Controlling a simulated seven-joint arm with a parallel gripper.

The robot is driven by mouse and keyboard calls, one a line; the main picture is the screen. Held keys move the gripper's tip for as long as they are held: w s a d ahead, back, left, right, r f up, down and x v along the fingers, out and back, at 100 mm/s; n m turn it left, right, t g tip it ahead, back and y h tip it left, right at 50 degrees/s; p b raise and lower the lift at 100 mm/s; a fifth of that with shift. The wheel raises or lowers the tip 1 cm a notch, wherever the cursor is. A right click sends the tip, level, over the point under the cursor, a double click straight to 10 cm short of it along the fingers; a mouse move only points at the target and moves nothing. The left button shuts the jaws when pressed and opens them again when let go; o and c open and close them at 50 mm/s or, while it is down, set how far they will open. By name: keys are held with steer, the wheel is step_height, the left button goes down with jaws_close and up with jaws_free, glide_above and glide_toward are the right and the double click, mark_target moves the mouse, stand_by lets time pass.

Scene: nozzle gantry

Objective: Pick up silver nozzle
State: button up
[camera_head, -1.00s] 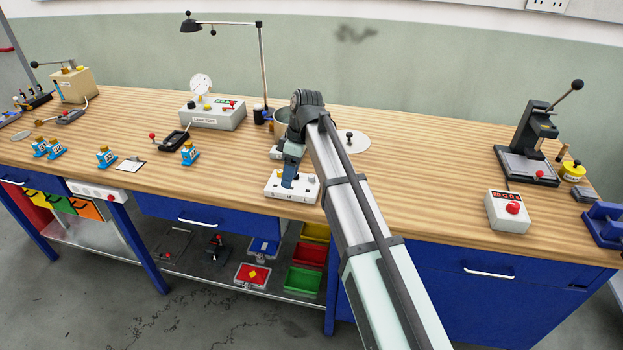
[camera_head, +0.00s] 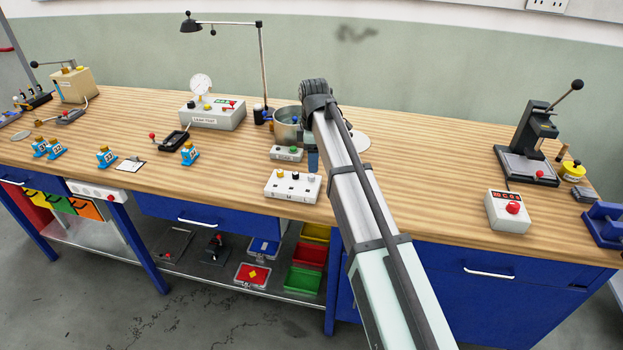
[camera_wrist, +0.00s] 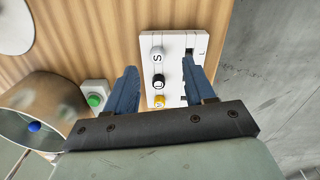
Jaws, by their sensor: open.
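The silver nozzle (camera_wrist: 157,54) stands in a white holder block (camera_wrist: 181,42) in the wrist view, at the end of a row with a black nozzle (camera_wrist: 160,80) and a yellow nozzle (camera_wrist: 158,101). In the head view the holder (camera_head: 291,190) lies near the table's front edge, with the silver nozzle (camera_head: 311,178) at its right end. My gripper (camera_wrist: 162,69) is open and empty. Its blue fingers appear on both sides of the row in the wrist view. In the head view my gripper (camera_head: 313,160) is behind the holder's right end, apart from it; the arm partly hides it.
A small box with a green button (camera_head: 286,153) sits just behind the holder. A metal pot (camera_head: 288,124) stands behind that, close to my gripper. A leak tester (camera_head: 212,114) and a lamp stand at the back left.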

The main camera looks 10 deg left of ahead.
mark_target(311, 176)
steer(key=shift+w+a+f, duration=0.1)
steer(key=shift+a+f, duration=0.1)
steer(key=shift+f, duration=1.3)
steer(key=shift+w+a+f, duration=0.1)
steer(key=shift+a+f, duration=0.1)
steer(key=shift+f, duration=1.25)
jaws_close()
